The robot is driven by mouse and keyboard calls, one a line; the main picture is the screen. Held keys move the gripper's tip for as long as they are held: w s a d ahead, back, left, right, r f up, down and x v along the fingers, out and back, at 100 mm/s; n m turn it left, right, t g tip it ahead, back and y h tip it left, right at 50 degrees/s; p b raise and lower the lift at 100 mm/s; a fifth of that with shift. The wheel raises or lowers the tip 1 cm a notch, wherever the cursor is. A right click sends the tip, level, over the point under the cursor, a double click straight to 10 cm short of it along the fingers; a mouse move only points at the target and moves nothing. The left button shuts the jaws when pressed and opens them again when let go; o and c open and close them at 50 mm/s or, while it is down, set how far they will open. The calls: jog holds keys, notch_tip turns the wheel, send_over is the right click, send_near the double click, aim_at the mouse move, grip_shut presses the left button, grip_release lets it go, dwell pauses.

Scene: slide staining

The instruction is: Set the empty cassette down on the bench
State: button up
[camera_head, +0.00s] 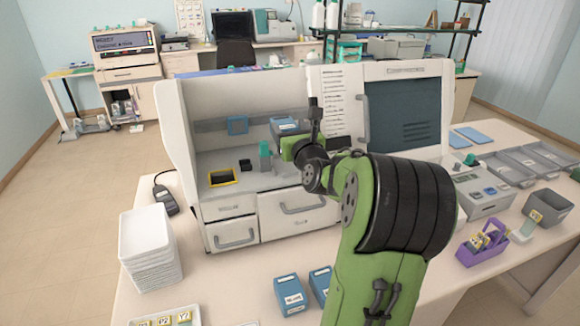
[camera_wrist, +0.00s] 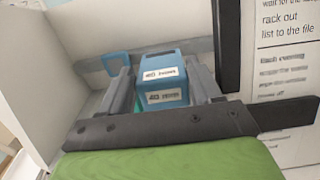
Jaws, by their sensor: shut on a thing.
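A blue cassette (camera_wrist: 160,78) with white labels sits between the two fingers of my gripper (camera_wrist: 163,80) in the wrist view. My gripper is shut on it. In the head view the blue cassette (camera_head: 285,125) is at my gripper (camera_head: 298,130), inside the open bay of the white machine (camera_head: 180,130). It is held above the bay floor; the exact gap cannot be told. Whether the cassette is empty does not show. The bench (camera_head: 225,290) spreads around and in front of the machine.
Two blue boxes (camera_head: 289,295) lie on the bench before the machine, one partly behind my arm. White trays (camera_head: 150,250) are stacked at left. A purple rack (camera_head: 483,243) and grey bin (camera_head: 548,207) stand at right. Bare bench lies between the trays and boxes.

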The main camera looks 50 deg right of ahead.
aim_at(290, 173)
notch_tip(290, 173, down, 9)
jog(key=shift+r+b, duration=0.1)
jog(key=shift+b, duration=1.05)
jog(key=o, duration=1.2)
jog(key=shift+f+b, duration=0.3)
jog(key=shift+b, duration=0.15)
jog(key=b+v, duration=0.5)
jog(key=v, duration=1)
jog(key=shift+s+a+b, duration=0.15)
jog(key=shift+s+b, duration=0.15)
jog(key=shift+s, duration=0.1)
